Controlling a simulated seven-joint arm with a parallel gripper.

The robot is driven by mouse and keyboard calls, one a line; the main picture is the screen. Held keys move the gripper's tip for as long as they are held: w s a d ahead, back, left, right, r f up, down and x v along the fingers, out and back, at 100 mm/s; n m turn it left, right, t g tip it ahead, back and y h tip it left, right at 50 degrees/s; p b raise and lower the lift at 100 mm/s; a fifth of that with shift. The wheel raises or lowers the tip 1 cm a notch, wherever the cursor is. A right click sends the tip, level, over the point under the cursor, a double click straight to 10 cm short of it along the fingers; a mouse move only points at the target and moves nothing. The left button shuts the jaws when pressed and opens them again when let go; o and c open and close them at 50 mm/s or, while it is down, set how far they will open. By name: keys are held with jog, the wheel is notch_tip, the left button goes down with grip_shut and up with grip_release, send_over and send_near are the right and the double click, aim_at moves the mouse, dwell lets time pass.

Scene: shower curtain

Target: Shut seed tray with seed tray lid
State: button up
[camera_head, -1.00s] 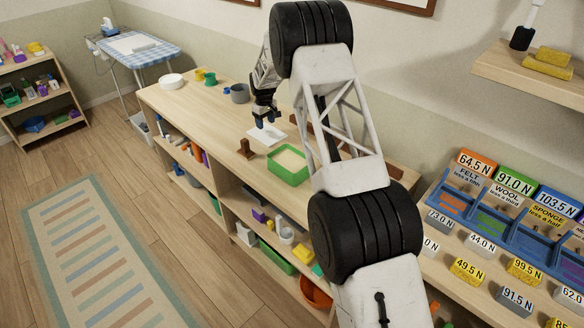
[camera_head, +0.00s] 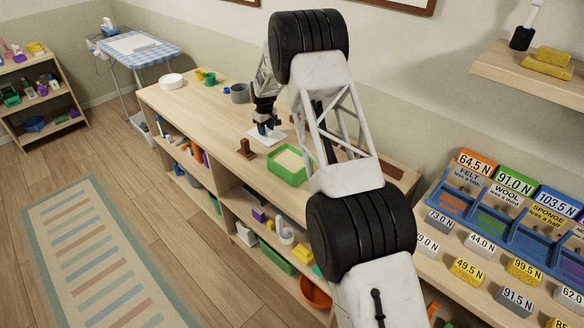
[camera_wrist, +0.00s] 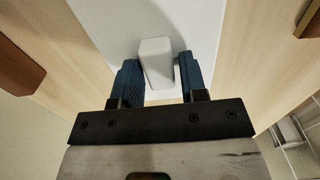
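The seed tray (camera_head: 291,179) is a green open box with pale contents, on the wooden bench top. The seed tray lid (camera_head: 258,138) is a flat white panel lying on the bench behind the tray. In the wrist view the lid (camera_wrist: 204,25) has a raised pale knob (camera_wrist: 156,62). My gripper (camera_head: 265,129) is low over the lid. Its blue fingers (camera_wrist: 160,74) stand on either side of the knob, the left one close to it or touching, with a narrow gap at the right. It looks open.
A brown block stand (camera_head: 246,150) is left of the tray. Grey, green and yellow pots (camera_head: 240,93) and a white round dish (camera_head: 171,80) stand farther back. Labelled blocks and a blue organiser (camera_head: 530,238) are at right. The bench's front edge lies at left.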

grip_shut()
jog(key=shift+r, duration=1.7)
dwell(1.1)
jog(key=shift+r, duration=2.35)
jog(key=shift+s, duration=0.15)
jog(key=shift+s+d+r, duration=0.25)
jog(key=shift+s, duration=0.15)
jog(key=s+d+r, duration=0.3)
jog(key=s+d, duration=0.1)
jog(key=s, duration=0.7)
jog(key=s+d+r, duration=0.3)
jog(key=s+d, duration=0.2)
jog(key=s, duration=0.7)
jog(key=shift+d, duration=0.2)
